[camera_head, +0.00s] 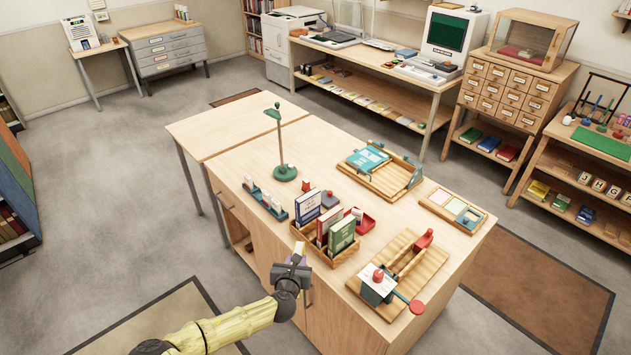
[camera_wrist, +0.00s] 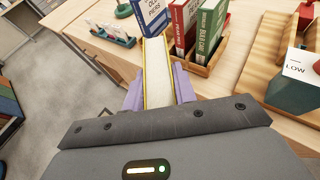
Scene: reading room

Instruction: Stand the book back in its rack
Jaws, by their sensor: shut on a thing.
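My gripper (camera_head: 292,268) is at the near left edge of the wooden table, just in front of the book rack. In the wrist view its purple fingers (camera_wrist: 158,92) are shut on a yellow-edged book (camera_wrist: 157,72), whose pale page edge faces the camera. In the head view little of this book (camera_head: 298,251) shows. The wooden rack (camera_head: 318,259) holds a blue book (camera_head: 307,207), a red book (camera_head: 323,232) and a green book (camera_head: 342,236), all standing. In the wrist view the held book's far end overlaps the blue book (camera_wrist: 153,18); I cannot tell whether they touch.
A small blue rack (camera_head: 272,207) and a green lamp (camera_head: 284,173) stand behind to the left.

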